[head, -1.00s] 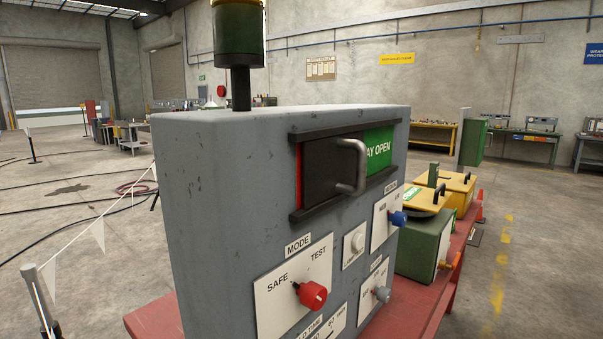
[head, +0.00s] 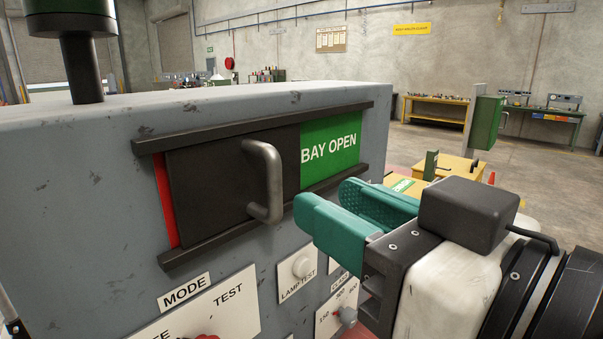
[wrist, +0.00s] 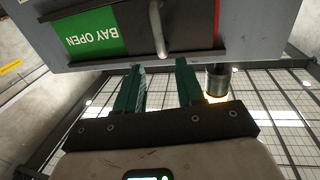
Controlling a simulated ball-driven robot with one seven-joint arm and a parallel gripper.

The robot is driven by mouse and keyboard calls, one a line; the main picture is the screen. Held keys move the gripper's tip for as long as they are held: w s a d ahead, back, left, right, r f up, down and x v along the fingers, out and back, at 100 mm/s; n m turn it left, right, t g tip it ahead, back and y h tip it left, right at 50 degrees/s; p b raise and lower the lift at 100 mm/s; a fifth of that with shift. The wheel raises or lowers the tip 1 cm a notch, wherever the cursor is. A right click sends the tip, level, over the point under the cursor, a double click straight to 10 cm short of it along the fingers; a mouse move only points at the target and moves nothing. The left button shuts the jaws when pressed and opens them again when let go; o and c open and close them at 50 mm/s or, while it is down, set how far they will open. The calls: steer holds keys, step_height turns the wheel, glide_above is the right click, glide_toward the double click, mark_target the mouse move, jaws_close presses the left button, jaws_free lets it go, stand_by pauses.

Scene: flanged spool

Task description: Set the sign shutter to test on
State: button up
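The sign shutter (head: 226,178) is a black sliding panel with a grey bar handle (head: 266,182), set between two dark rails on the grey cabinet (head: 110,200). My gripper (head: 335,205), with teal fingers, is open and empty, to the right of the handle and in front of the cabinet face. In the wrist view the fingers (wrist: 158,80) point toward the panel, with the handle (wrist: 158,30) beyond them, apart from it.
Below the shutter are a MODE plate with a red knob (head: 207,337), a white lamp test button (head: 301,266) and another knob (head: 347,315). A dark post (head: 80,70) stands on the cabinet top. Yellow boxes (head: 455,168) lie behind my gripper.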

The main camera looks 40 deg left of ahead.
mark_target(279, 177)
steer(key=p+x, duration=0.2)
steer(key=x, duration=0.8)
steer(key=shift+a+f, duration=0.1)
jaws_close()
